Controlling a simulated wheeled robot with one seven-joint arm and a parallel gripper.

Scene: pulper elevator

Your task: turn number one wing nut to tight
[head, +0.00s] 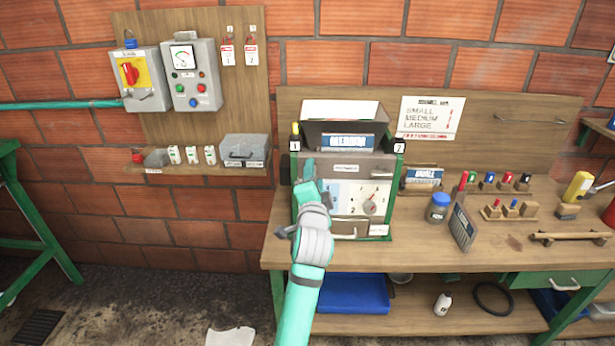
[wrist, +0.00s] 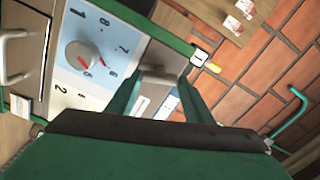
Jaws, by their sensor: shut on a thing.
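The grey machine (head: 345,168) with green side posts stands on the bench. The number 1 label (head: 295,146) is at its top left and the number 2 label (head: 399,147) at its top right. My gripper (head: 307,172) reaches up to the machine's left front, below label 1. In the wrist view my gripper (wrist: 160,90) has a finger on each side of a grey wing nut (wrist: 158,76) and is shut on it. In the head view my gripper hides this nut. How tight the nut is cannot be told.
A dial (head: 369,207) with numbers is on the machine's front, right of my gripper. A blue-lidded jar (head: 438,207) and a dark plate (head: 463,228) stand to the right on the bench. A control box (head: 192,75) hangs on the wall board at left.

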